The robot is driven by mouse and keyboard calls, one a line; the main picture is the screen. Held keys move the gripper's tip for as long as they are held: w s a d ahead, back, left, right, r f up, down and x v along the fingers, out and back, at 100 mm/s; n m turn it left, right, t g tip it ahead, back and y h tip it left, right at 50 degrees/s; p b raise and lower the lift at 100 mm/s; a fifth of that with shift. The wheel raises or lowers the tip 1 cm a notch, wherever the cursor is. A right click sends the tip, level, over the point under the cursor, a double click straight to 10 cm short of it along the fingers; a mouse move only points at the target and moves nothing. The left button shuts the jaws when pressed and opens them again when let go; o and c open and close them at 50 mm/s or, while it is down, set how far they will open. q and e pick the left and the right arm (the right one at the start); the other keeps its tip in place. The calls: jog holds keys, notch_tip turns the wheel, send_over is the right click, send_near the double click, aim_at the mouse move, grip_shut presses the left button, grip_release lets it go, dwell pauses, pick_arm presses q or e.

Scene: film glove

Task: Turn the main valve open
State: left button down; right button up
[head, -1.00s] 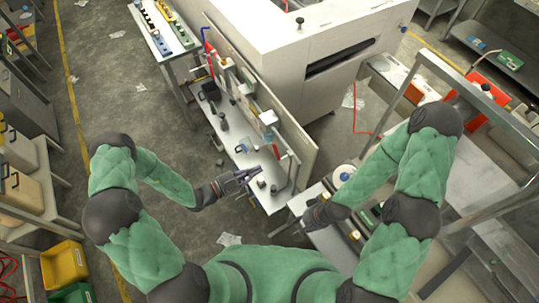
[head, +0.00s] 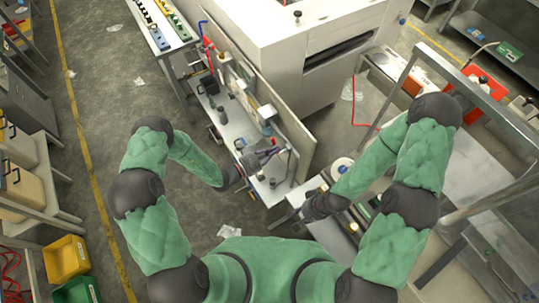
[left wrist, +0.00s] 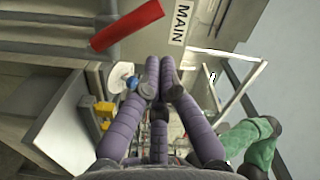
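The red handle (left wrist: 128,25) of the valve is at the top of the left wrist view, beside a pale plate marked MAIN (left wrist: 180,22). Grey pipework lies left of it. My left gripper (left wrist: 159,82) has its purple-grey fingers extended below the handle in that view, apart from it, with nothing between them. In the head view my left gripper (head: 264,155) is over the narrow bench, near its front end. I cannot make out the valve clearly there. My right gripper (head: 316,207) is low at the right bench; its fingers are too dark to read.
The narrow bench (head: 232,128) carries small fittings and a tall back panel (head: 285,120). A big white machine (head: 290,50) stands behind it. A metal frame (head: 480,95) rises on the right. Yellow and green bins (head: 65,262) sit at lower left. The floor at left is open.

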pick_arm(q)
jog(key=shift+w+a+f, duration=0.3)
jog(key=shift+w+f, duration=0.2)
jog(key=shift+w, duration=0.1)
jog(key=shift+a, duration=0.1)
pick_arm(e)
jog(key=shift+w, duration=0.15)
pick_arm(q)
jog(key=shift+w+a+n, duration=0.1)
jog(key=shift+w+n, duration=0.05)
jog(key=shift+n, duration=0.35)
pick_arm(e)
jog(key=shift+w, duration=0.35)
jog(key=shift+w, duration=0.1)
